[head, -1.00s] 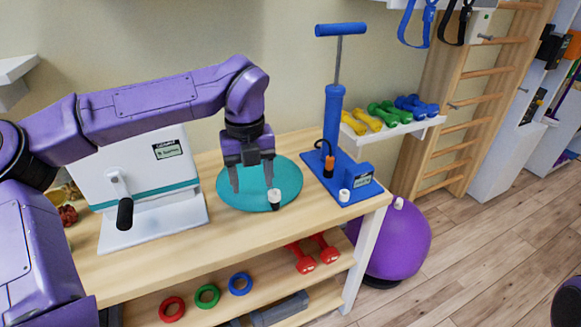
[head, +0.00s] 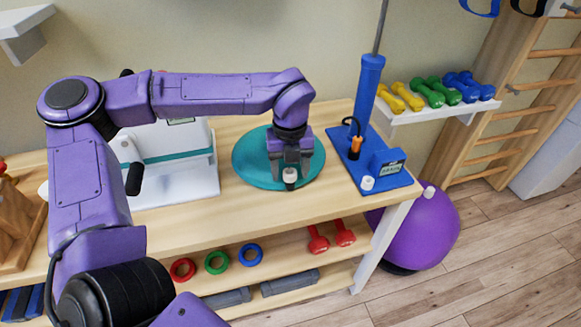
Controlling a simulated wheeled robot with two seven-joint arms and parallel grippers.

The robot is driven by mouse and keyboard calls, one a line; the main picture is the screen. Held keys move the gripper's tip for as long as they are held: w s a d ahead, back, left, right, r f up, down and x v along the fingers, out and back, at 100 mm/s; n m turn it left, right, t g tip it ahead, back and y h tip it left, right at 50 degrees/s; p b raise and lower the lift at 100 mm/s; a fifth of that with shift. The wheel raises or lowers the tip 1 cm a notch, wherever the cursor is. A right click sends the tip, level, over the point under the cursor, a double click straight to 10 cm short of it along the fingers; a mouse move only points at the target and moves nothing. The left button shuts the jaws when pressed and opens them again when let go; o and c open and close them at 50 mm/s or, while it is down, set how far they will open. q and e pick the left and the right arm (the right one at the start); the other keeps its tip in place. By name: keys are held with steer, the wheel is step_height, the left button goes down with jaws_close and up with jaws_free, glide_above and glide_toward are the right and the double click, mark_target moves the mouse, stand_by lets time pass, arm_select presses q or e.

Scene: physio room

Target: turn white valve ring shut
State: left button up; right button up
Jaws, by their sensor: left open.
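My left gripper (head: 290,168) points down over the disc and is open. My right gripper is out of view.
A blue hand pump (head: 365,100) on a blue base (head: 352,172), with a small white cap (head: 367,183), stands right of the disc. A white machine with a black crank handle (head: 134,178) stands left. A shelf of dumbbells (head: 440,112) is behind right.

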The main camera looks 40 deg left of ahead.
arm_select(q)
steer(key=shift+s, duration=0.1)
steer(key=c, duration=1.1)
steer(key=shift+o, duration=0.3)
steer(key=shift+r+m+p, duration=0.25)
steer(key=shift+m+p, duration=0.95)
steer(key=shift+p, duration=0.25)
steer(key=shift+m+p, duration=1)
steer(key=shift+f+m+p, duration=0.15)
steer(key=shift+m+p, duration=0.55)
steer(key=shift+m, duration=0.2)
steer(key=o, duration=1)
steer(key=shift+o, duration=0.2)
steer(key=shift+f, duration=0.1)
